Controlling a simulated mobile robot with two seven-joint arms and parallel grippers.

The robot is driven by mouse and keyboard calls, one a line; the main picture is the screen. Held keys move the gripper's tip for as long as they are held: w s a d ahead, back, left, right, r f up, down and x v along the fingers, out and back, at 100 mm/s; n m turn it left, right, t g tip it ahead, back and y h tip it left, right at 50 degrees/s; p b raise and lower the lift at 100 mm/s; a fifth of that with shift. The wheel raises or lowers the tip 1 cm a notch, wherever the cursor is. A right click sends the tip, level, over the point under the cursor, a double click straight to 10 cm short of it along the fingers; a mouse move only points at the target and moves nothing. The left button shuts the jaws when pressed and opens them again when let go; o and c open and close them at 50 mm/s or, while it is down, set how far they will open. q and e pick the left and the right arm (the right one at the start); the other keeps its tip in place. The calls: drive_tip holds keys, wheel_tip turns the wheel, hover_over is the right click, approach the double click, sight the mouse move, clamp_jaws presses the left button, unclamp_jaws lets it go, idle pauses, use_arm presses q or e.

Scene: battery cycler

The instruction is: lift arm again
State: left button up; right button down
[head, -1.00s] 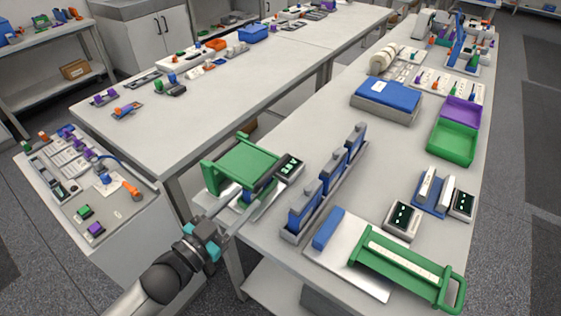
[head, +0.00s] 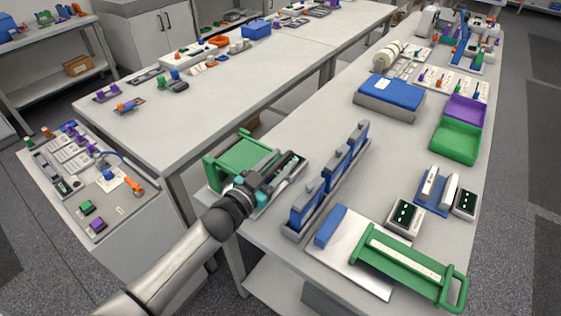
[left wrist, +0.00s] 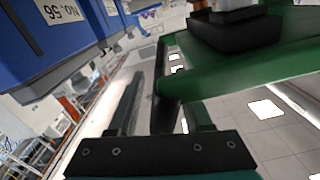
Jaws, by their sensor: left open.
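A green frame (head: 240,153) stands at the near left corner of the right-hand table in the head view. It also shows as a large green bar in the left wrist view (left wrist: 235,82). My left gripper (head: 280,172) is at the frame's near right side, its arm coming up from the lower left. In the left wrist view its fingers (left wrist: 163,95) are apart. A rounded green and dark end of the frame shows close by or between them; I cannot tell whether they touch it. My right gripper is out of view.
A row of blue upright modules (head: 328,182) stands just right of my left gripper. One labelled blue block (left wrist: 45,45) is close in the left wrist view. A green-handled tray (head: 410,262) and small display boxes (head: 405,215) lie farther right.

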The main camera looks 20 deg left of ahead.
use_arm(q)
drive_tip(key=shift+w, duration=0.1)
clamp_jaws()
idle(0.4)
idle(1.1)
